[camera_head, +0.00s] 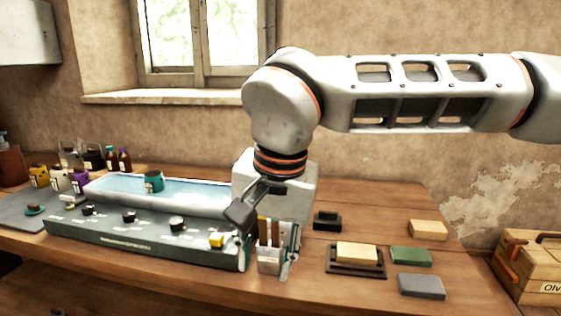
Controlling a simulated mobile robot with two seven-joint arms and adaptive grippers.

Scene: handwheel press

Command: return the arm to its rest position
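My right arm comes in from the right edge, and its wrist hangs down over the wooden table. My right gripper (267,254) points down with its fingers spread apart, one on either side of a small white holder (269,266) with brown and yellow sticks standing in it. I cannot tell whether the fingers touch the holder. My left arm and gripper are not in view.
Left of the gripper is a dark panel (140,242) with knobs and a yellow block, before a pale blue tray (190,194). To the right lie a framed tan block (356,252), a green block (410,256) and a wooden crate (530,266).

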